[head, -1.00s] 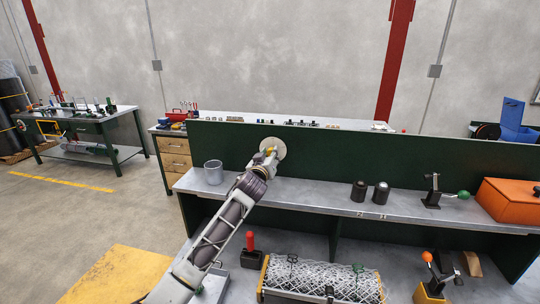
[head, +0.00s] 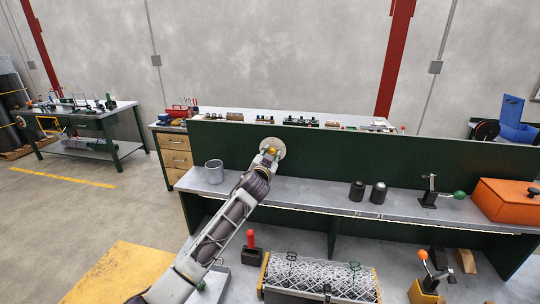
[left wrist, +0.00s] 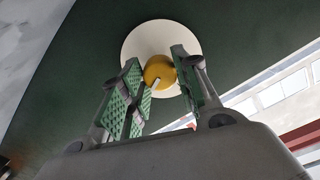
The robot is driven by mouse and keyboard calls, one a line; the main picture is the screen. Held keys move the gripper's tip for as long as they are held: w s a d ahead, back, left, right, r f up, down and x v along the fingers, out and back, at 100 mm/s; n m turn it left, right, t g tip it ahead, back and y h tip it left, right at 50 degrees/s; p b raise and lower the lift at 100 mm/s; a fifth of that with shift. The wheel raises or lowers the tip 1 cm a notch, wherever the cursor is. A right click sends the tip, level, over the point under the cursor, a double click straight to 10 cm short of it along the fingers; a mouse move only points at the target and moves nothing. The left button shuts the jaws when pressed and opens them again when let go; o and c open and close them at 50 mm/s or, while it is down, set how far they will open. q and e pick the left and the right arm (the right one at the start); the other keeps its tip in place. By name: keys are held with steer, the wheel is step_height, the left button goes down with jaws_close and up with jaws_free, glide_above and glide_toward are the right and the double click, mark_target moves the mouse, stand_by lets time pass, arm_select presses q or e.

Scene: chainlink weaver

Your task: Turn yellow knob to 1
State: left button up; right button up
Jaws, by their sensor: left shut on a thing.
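The yellow knob (left wrist: 159,71) sits at the middle of a round cream dial plate (left wrist: 135,42) on a dark green upright panel. In the head view the dial plate (head: 279,146) shows on the panel, with the yellow knob (head: 271,150) partly covered by my gripper. My left gripper (head: 267,157) reaches up to the dial. In the left wrist view its green-padded fingers (left wrist: 160,80) stand on either side of the knob, shut on it. A pale pointer strip shows on the knob's lower side. I cannot read any numbers on the dial. My right gripper is not in view.
A grey shelf (head: 310,198) runs below the panel (head: 340,160). On it stand a grey cup (head: 214,171), two dark cylinders (head: 378,192), a green-knobbed lever (head: 432,195) and an orange box (head: 507,200). Below are a mesh roll (head: 320,275) and a red-handled lever (head: 250,245).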

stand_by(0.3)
arm_select(q)
steer(key=o, duration=1)
steer(key=shift+s, duration=0.1)
steer(key=shift+s, duration=0.1)
steer(key=shift+v, duration=5.8)
steer(key=shift+a, duration=0.1)
